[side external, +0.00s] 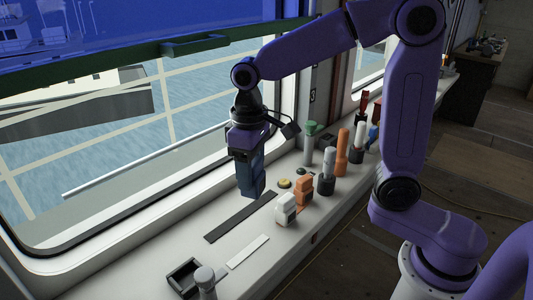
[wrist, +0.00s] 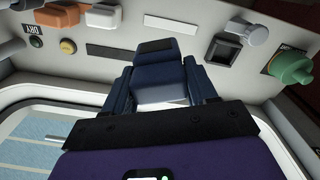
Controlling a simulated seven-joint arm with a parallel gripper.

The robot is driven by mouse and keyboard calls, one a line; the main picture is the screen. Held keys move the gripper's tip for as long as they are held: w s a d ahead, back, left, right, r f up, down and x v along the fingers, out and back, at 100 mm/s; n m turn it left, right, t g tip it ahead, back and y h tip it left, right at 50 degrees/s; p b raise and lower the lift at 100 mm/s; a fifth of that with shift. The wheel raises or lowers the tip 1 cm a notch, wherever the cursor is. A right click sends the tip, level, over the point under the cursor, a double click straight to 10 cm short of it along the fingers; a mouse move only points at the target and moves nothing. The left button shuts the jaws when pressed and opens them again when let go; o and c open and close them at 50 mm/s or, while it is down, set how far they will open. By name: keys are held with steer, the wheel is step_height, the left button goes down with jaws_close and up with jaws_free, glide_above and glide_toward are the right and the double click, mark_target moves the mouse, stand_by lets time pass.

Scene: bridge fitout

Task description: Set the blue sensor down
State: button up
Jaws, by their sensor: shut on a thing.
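In the side view my gripper (side external: 249,186) points down over the white ledge, and the sensor (side external: 256,178) is partly hidden by the fingers. Its lower end shows close above the ledge beside a long dark strip (side external: 240,217); I cannot tell whether it touches.
A white sensor (side external: 286,209) and an orange sensor (side external: 304,190) stand right of the dark strip. A pale strip (side external: 248,252), a black tray (side external: 184,277) and a grey-capped post (side external: 205,280) lie nearer. Several upright tools and a green-capped post (side external: 309,143) stand behind. The window borders the left.

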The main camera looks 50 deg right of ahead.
steer(key=shift+s+a+f, duration=0.1)
steer(key=shift+a+f, duration=0.05)
steer(key=shift+f, duration=3.8)
steer(key=shift+s+a+f, duration=0.1)
steer(key=shift+a+f, duration=0.05)
steer(key=shift+f, duration=3.8)
steer(key=shift+f, duration=0.4)
steer(key=o, duration=1.3)
steer(key=shift+c, duration=0.2)
step_height(320, 180, up, 17)
steer(key=shift+r, duration=0.1)
steer(key=s+d+f+n, duration=0.2)
steer(key=s+d+n, duration=0.2)
steer(key=s, duration=0.6)
steer(key=s+d+f+n, duration=0.2)
steer(key=s+d+n, duration=0.2)
steer(key=s, duration=0.7)
steer(key=shift+s+d+f, duration=0.25)
steer(key=shift+d, duration=0.65)
